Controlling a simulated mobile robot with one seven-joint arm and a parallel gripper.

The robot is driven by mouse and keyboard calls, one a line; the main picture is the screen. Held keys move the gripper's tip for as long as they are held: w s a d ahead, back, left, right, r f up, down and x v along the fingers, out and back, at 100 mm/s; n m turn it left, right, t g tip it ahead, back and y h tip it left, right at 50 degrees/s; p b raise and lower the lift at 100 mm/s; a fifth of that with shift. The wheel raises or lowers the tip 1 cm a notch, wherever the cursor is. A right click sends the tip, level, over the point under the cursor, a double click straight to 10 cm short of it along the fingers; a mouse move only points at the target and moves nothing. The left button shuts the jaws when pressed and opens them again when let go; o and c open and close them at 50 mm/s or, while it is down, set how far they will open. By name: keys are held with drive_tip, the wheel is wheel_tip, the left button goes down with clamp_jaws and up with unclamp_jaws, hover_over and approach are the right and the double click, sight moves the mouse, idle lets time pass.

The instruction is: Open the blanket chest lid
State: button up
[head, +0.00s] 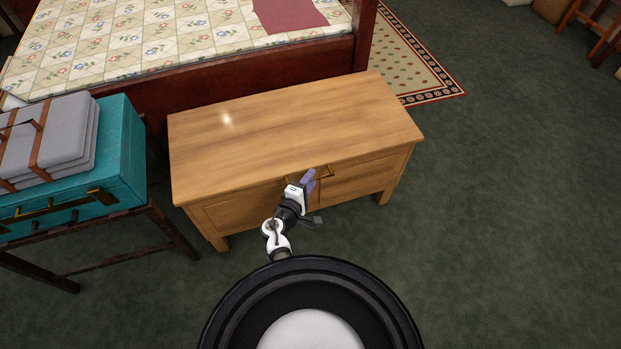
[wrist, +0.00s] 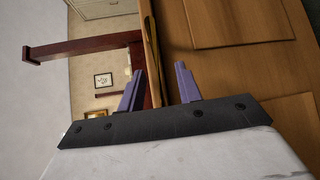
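The wooden blanket chest (head: 365,180) stands at the foot of the bed, with its flat lid (head: 290,125) closed. A brass handle (head: 323,174) shows at the front edge of the lid, partly hidden by my gripper. My gripper (head: 308,180) is at the middle of the chest's front edge, by the handle. In the wrist view my gripper (wrist: 159,69) has its two purple fingers apart, one on each side of the line of the lid edge (wrist: 153,60). The chest's front panel (wrist: 225,65) fills the right side there. I cannot tell whether the fingers touch anything.
A bed with a floral quilt (head: 180,40) stands right behind the chest. A teal case (head: 122,150) with grey cases (head: 60,140) on it rests on a dark stand (head: 165,225) close to the left. Green carpet (head: 500,200) is clear to the right; a patterned rug (head: 425,65) lies behind.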

drive_tip(key=shift+c, duration=0.2)
clamp_jaws()
drive_tip(key=shift+r, duration=0.1)
